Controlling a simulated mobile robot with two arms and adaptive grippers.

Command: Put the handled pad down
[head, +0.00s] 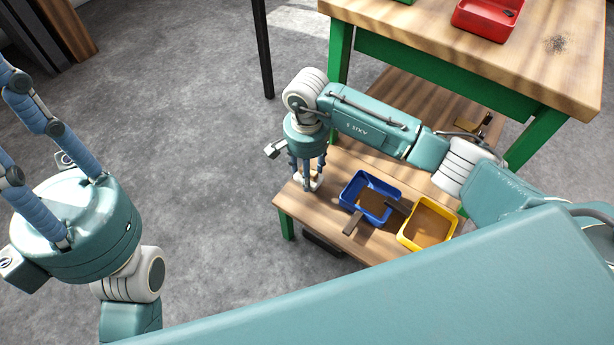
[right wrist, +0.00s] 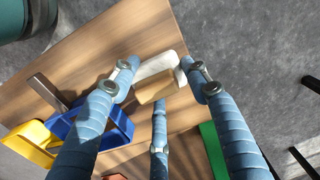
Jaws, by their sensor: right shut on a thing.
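The handled pad is a small white block with a tan wooden part; it shows at the left end of the low wooden bench (head: 338,166) in the head view. In the right wrist view the handled pad (right wrist: 157,74) lies between the fingertips. My right gripper (head: 308,180) points down and is shut on the pad. I cannot tell whether the pad touches the bench top. The fingers partly hide it. My left gripper (head: 30,125) is at the far left, its blue fingers pointing up and apart, with the tips cut off by the frame, away from the bench.
A blue bin (head: 346,190) and a yellow bin (head: 404,236) stand on the low bench, right of the pad. A dark flat bar (head: 354,222) lies beside them. A green-framed table (head: 440,25) with a red tray (head: 465,20) rises behind.

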